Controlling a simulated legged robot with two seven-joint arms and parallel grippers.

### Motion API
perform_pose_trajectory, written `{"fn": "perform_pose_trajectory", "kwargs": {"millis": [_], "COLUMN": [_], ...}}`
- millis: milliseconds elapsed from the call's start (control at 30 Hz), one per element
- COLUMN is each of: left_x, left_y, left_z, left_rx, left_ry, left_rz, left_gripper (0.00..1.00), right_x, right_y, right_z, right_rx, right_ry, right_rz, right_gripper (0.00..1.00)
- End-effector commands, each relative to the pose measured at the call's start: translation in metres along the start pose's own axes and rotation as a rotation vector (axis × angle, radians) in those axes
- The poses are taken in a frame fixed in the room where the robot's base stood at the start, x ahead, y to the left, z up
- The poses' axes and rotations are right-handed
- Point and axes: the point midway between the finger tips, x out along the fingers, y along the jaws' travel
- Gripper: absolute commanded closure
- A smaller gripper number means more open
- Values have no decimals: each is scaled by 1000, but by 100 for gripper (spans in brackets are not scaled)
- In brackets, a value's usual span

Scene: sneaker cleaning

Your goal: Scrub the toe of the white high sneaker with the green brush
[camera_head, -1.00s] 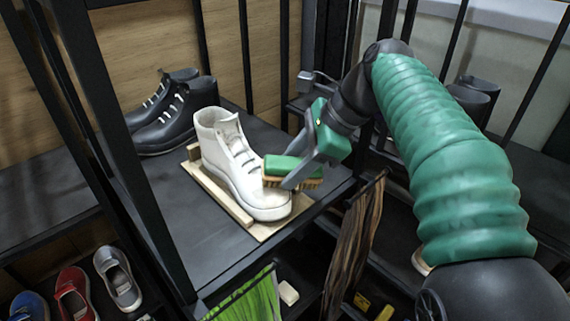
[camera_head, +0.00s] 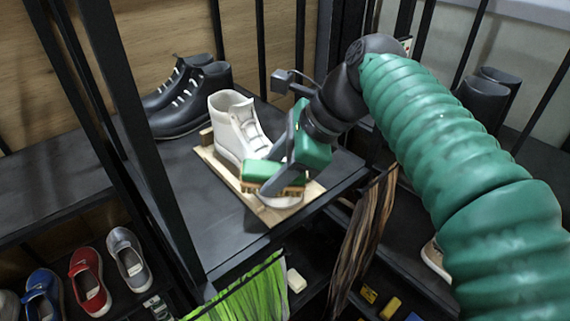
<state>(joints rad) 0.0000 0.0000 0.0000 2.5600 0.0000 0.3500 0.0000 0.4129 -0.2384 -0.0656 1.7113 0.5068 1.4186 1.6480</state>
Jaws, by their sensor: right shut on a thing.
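The white high sneaker (camera_head: 232,128) stands upright on a light wooden board (camera_head: 232,180) on the dark shelf, its toe toward the front right. The green brush (camera_head: 262,171) has tan bristles facing down. My right gripper (camera_head: 266,181) is shut on the green brush and holds it over the front of the sneaker. The brush and gripper hide most of the toe, and I cannot tell whether the bristles touch it. My left gripper is not in view.
Black shoes (camera_head: 190,100) stand behind the sneaker. A black post (camera_head: 150,140) rises at the left. Red, blue and grey shoes (camera_head: 90,282) sit on a lower shelf. Green cloth (camera_head: 245,295) and a brown striped cloth (camera_head: 362,240) hang below the shelf's front.

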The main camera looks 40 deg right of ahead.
Motion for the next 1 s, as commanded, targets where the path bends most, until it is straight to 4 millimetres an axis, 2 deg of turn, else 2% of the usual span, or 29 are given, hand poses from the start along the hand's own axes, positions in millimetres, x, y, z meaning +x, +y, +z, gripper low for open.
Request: {"fn": "perform_pose_trajectory", "kwargs": {"millis": [333, 800, 1000], "left_x": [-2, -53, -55], "left_y": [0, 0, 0], "left_z": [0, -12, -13], "left_rx": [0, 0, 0], "left_ry": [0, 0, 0], "left_rz": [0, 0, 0], "left_gripper": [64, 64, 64], "right_x": [0, -52, -55], "right_y": [2, 1, 2], "right_z": [3, 25, 25], "right_rx": [1, 0, 1], "right_ry": [0, -1, -1], "right_rz": [3, 0, 1], "right_gripper": [89, 89, 89]}}
